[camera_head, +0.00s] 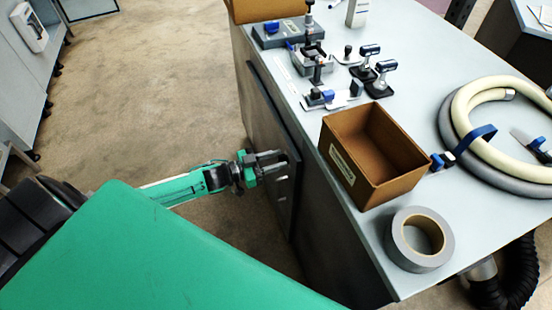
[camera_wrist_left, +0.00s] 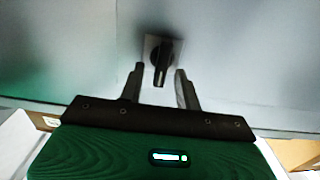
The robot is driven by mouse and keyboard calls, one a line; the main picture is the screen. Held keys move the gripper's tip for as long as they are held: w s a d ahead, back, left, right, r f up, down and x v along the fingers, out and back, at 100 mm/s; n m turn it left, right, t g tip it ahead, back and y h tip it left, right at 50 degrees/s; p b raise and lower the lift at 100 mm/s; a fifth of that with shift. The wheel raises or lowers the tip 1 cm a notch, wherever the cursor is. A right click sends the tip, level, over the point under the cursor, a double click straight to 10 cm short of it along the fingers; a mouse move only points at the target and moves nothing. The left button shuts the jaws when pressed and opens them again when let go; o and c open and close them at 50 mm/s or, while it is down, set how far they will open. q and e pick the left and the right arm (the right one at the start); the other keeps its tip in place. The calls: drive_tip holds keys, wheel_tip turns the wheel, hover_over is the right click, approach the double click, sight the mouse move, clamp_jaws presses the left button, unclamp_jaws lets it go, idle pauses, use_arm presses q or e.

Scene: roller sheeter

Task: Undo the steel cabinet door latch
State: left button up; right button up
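The grey steel cabinet (camera_head: 315,225) stands below the worktop, its door side facing my left arm. My left gripper (camera_head: 282,159) is at this door face, with its two fingers pointing at it. In the left wrist view the latch, a dark turn handle (camera_wrist_left: 161,60) on a small pale square plate (camera_wrist_left: 150,43), stands roughly upright on the door. My left gripper (camera_wrist_left: 160,72) is open there, one finger on each side of the handle's lower end, with visible gaps. Contact with the door cannot be told. My right gripper is not in view.
Bare floor (camera_head: 165,95) lies left of the cabinet. A black hose (camera_head: 515,280) hangs at lower right.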

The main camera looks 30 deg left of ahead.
use_arm(q)
drive_tip(key=shift+w+d, duration=0.15)
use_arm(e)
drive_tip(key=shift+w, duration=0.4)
use_arm(q)
drive_tip(key=c, duration=0.7)
drive_tip(key=shift+m, duration=0.4)
drive_tip(key=m, duration=0.3)
drive_tip(key=shift+s+d+f+m, duration=0.1)
drive_tip(key=shift+s+d+m, duration=0.1)
drive_tip(key=shift+m, duration=0.2)
drive_tip(key=shift+s+d+f+m+b, duration=0.15)
drive_tip(key=shift+m+b, duration=0.55)
drive_tip(key=shift+m, duration=1.55)
drive_tip(key=shift+s+d+f+m+b, duration=0.1)
drive_tip(key=shift+f+m+b, duration=0.4)
drive_tip(key=shift+m, duration=1.7)
drive_tip(key=shift+s+d+m+b, duration=0.1)
drive_tip(key=shift+m+b, duration=0.75)
drive_tip(key=shift+m, duration=1.4)
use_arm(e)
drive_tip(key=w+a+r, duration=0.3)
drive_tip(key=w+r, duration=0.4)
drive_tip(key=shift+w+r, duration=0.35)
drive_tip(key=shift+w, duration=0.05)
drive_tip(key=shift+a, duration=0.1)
